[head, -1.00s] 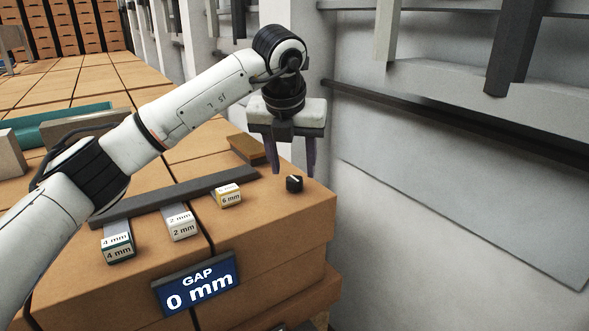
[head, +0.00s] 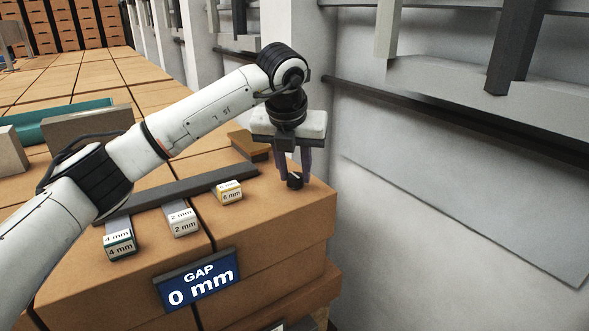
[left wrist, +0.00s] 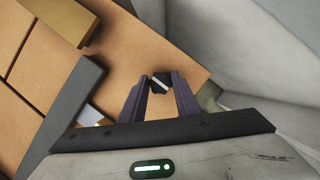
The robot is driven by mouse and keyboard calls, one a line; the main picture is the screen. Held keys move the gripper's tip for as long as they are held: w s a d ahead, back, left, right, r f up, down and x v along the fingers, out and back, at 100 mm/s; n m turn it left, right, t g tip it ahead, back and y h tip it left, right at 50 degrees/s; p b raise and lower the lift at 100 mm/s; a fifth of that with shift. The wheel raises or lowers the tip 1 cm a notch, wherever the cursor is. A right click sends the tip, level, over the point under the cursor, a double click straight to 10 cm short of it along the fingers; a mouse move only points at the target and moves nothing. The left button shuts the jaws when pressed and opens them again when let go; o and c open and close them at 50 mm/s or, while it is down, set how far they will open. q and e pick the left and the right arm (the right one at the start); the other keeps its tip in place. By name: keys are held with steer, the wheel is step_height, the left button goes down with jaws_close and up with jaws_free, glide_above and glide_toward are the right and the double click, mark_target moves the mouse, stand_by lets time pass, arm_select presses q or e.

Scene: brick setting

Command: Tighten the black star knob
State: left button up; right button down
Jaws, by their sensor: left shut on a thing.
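The black star knob (head: 294,181) stands on the brick top near its right corner, with a pale line across its top. My left gripper (head: 294,180) has come down over it and its two fingers are shut on it, one on each side. In the left wrist view the knob (left wrist: 160,84) shows between the purple fingertips, its pale line tilted. My right gripper is in neither view.
Gauge blocks marked 4 mm (head: 119,241), 2 mm (head: 182,221) and 6 mm (head: 229,191) lie along a dark bar (head: 165,195). A sign (head: 196,282) on the front face reads GAP 0 mm. A brown block (head: 247,143) lies behind, and a grey wall (head: 430,170) rises to the right.

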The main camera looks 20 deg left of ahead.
arm_select(q)
steer(key=m+h, duration=0.1)
steer(key=m, duration=0.2)
steer(key=shift+a, duration=0.15)
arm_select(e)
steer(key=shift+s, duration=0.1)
arm_select(q)
steer(key=m+h+p, duration=0.1)
steer(key=m+h, duration=0.1)
steer(key=m, duration=0.3)
steer(key=shift+r+m, duration=0.1)
steer(key=shift+m, duration=0.2)
steer(key=m, duration=0.2)
steer(key=m+g+h, duration=0.1)
steer(key=m, duration=0.1)
steer(key=shift+w+g+h, duration=0.15)
steer(key=shift+g+h, duration=0.15)
steer(key=shift+a+m+g+h, duration=0.1)
steer(key=shift+m+g+h, duration=0.45)
steer(key=shift+m, duration=1.65)
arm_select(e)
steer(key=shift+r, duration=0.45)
arm_select(q)
steer(key=shift+g, duration=0.25)
steer(key=o, duration=1)
steer(key=shift+o, duration=0.2)
